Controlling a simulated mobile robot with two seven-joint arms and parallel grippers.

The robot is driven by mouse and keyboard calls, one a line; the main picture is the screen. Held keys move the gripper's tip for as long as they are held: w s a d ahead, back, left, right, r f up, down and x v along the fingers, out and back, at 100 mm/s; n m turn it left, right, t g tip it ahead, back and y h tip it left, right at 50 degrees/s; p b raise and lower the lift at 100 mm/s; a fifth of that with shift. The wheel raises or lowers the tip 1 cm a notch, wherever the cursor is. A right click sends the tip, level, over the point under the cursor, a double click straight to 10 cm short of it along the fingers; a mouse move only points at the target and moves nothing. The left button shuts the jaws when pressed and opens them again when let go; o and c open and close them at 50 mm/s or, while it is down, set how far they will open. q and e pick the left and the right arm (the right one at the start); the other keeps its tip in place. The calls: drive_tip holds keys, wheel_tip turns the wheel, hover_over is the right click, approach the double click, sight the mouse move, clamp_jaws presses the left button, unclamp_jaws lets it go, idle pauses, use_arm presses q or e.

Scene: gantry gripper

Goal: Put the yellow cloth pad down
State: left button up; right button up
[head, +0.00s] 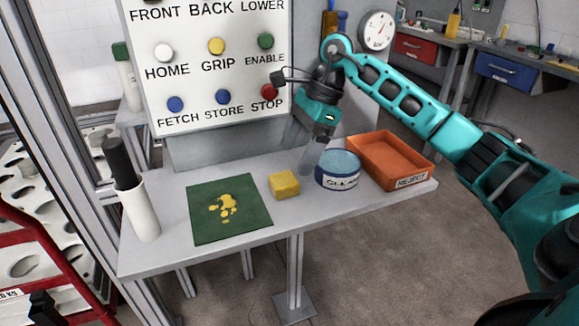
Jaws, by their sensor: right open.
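The yellow cloth pad (284,184) lies on the grey table, between a green mat (255,212) and a round blue tub (338,180). My right gripper (311,160) points down just behind and to the right of the pad, beside the tub. It is open and apart from the pad, with nothing seen between its fingers. The fingertips are small and pale, so their exact height over the table is hard to tell. My left gripper is out of view.
The green mat bears yellow blotches. A white holder (143,212) with a dark-handled tool stands at the left, and an orange tray (400,150) at the right. A button panel (190,70) rises behind. The table's front strip is clear.

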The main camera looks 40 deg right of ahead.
drive_tip(key=v, duration=0.5)
drive_tip(key=shift+d+r, duration=0.1)
drive_tip(key=shift+r, duration=0.15)
drive_tip(key=shift+s+f, duration=0.1)
